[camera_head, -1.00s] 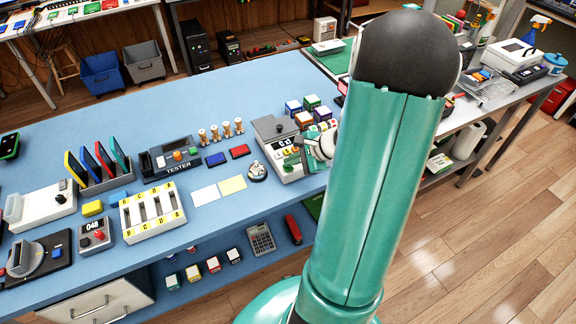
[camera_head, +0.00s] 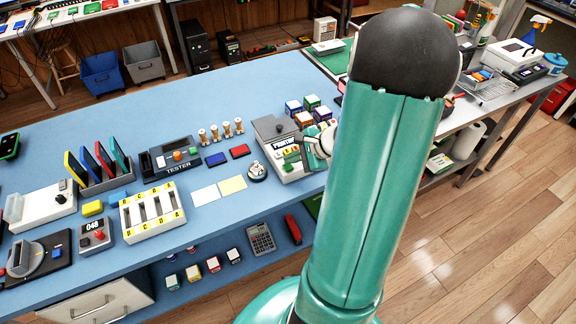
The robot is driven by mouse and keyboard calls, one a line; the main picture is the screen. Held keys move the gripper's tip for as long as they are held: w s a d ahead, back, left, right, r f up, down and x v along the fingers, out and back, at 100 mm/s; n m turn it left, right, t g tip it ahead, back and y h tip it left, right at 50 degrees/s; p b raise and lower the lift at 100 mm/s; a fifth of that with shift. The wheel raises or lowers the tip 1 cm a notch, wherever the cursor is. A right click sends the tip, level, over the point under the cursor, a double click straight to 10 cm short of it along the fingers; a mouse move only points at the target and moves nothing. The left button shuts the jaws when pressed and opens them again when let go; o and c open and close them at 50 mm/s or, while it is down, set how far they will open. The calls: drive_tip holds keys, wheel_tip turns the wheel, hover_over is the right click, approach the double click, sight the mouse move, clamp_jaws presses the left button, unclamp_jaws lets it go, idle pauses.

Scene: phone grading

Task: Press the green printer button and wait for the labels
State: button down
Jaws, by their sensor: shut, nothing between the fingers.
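The printer (camera_head: 270,129) is a grey and white unit near the right end of the blue bench. Its dark display (camera_head: 284,143) shows white letters that seem to begin "PRINT". Small pale and yellow pieces show just below the display. My gripper (camera_head: 297,160) is at the printer's front right, low over its face, shut and empty. A small dark green patch lies at its tips; I cannot tell whether it is the green button or part of my gripper. My teal arm covers the area to the right.
Several coloured cubes (camera_head: 311,103) stand close behind the printer. The tester (camera_head: 172,160) stands farther left.

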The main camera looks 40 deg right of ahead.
sight(291, 167)
drive_tip(key=shift+r, duration=0.25)
drive_tip(key=shift+r, duration=2.5)
drive_tip(key=a+r+n+g, duration=0.2)
drive_tip(key=a+r+n, duration=0.25)
drive_tip(key=a, duration=0.35)
drive_tip(key=a+r+n+g, duration=0.2)
drive_tip(key=a+r+n, duration=0.3)
drive_tip(key=a, duration=0.4)
drive_tip(key=s+a+r+n+h, duration=0.2)
drive_tip(key=s+a+r+n, duration=0.1)
drive_tip(key=s+a+n, duration=0.2)
drive_tip(key=s+a+r+n+t+h, duration=0.1)
drive_tip(key=s+a+r+n, duration=0.2)
drive_tip(key=n, duration=0.4)
drive_tip(key=s+a, duration=0.1)
drive_tip(key=a, duration=0.1)
drive_tip(key=shift+s+a+r+h, duration=0.25)
drive_tip(key=shift+s+a+h, duration=0.05)
drive_tip(key=shift+s+h, duration=0.1)
